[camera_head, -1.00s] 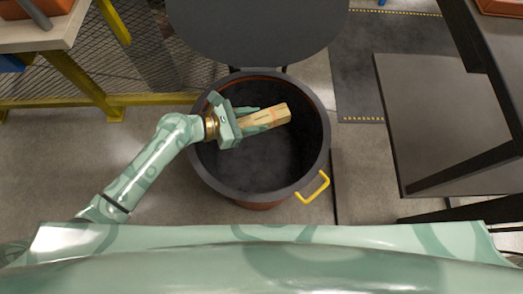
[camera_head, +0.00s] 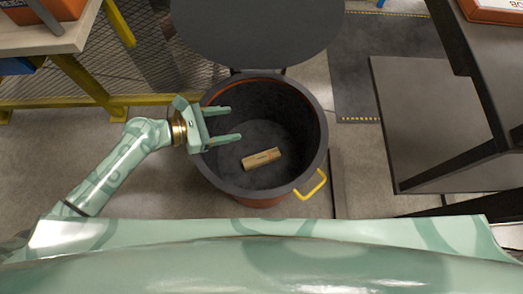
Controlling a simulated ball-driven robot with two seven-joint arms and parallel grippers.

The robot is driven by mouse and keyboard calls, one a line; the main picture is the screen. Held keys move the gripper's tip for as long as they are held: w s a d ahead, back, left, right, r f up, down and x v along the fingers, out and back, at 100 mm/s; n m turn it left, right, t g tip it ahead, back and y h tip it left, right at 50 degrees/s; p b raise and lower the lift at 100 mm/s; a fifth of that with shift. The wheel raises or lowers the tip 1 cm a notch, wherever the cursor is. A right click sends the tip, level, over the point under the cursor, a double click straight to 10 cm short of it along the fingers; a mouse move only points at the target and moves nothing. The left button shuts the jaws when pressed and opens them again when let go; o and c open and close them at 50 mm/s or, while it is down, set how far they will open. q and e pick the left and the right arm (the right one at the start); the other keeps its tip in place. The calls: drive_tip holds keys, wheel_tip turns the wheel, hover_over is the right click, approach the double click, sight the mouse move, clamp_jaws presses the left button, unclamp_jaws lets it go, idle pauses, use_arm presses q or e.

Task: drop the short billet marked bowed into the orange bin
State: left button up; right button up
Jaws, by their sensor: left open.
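The short wooden billet (camera_head: 261,159) lies on the floor of the round bin, a little right of the middle. A dark mark shows on its upper face, too small to read. The bin (camera_head: 317,165) is dark grey inside and on its rim, with orange showing on its outside and inner edge. My left gripper (camera_head: 234,123) is open and empty over the left side of the bin, apart from the billet. My right gripper is not in view.
The bin's dark round lid (camera_head: 256,30) stands open behind it, and a yellow handle (camera_head: 313,186) sticks out at its front right. A wooden bench (camera_head: 62,42) is at the upper left. Dark shelving (camera_head: 430,120) stands to the right.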

use_arm(q)
drive_tip(key=p+v, duration=0.1)
drive_tip(key=v, duration=0.7)
drive_tip(key=shift+f, duration=0.1)
